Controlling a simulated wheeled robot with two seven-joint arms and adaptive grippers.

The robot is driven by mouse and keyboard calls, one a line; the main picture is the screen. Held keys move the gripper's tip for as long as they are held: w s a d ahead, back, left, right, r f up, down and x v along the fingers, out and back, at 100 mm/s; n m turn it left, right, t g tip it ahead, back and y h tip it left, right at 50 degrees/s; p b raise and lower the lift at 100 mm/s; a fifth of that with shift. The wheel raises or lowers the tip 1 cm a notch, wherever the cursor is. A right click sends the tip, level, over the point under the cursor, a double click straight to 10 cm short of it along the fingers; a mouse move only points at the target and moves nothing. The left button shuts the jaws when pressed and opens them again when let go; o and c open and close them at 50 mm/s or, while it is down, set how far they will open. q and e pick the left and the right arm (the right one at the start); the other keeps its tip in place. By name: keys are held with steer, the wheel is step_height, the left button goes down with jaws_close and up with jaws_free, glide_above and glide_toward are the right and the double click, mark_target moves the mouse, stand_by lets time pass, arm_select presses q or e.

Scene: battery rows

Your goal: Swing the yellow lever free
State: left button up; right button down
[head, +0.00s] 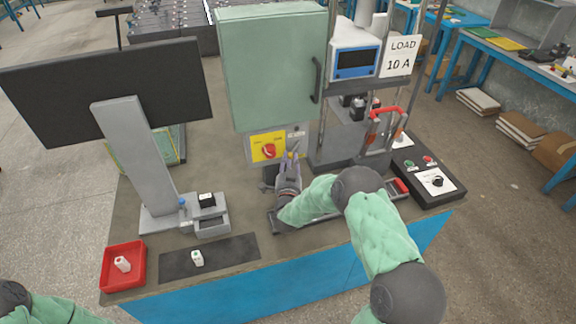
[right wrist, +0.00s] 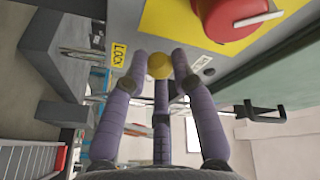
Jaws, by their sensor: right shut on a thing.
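The yellow lever shows in the right wrist view as a round yellow knob (right wrist: 159,66) beside a yellow LOCK label (right wrist: 118,54). My right gripper (right wrist: 160,72) has its purple-grey fingers shut around this knob. In the head view my right gripper (head: 291,158) reaches up to the panel under the green cabinet (head: 270,65). I cannot make out the lever there, behind the fingers. Just left of the gripper is a red rotary switch (head: 268,151) on a yellow plate, also seen close in the right wrist view (right wrist: 232,16). My left gripper is out of view.
A monitor (head: 110,90) on a grey stand is at the left. A red tray (head: 108,273) and dark mat (head: 232,249) lie at the front. A red-handled clamp (head: 388,113) and control box (head: 430,182) stand at the right. A dark handle (right wrist: 258,111) juts out near the fingers.

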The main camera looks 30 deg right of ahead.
steer(key=d+n+t+b, duration=0.1)
steer(key=n+b, duration=0.1)
steer(key=d+f+n+b, duration=0.1)
steer(key=n+b, duration=0.2)
steer(key=d+f+n+t+y+b, duration=0.1)
steer(key=n+b, duration=0.1)
steer(key=shift+s+f+n+t, duration=0.15)
steer(key=shift+s+n+t, duration=0.15)
steer(key=shift+s, duration=0.05)
steer(key=n+b, duration=0.1)
steer(key=n+t+b, duration=0.1)
steer(key=shift+s+d+n+y, duration=0.15)
steer(key=shift+d+n+y, duration=0.25)
steer(key=shift+d+n+t+y+b, duration=0.35)
steer(key=shift+n+y+b, duration=0.25)
steer(key=shift+n, duration=0.4)
steer(key=c, duration=1)
jaws_free()
steer(key=shift+s, duration=0.15)
steer(key=shift+v, duration=3.7)
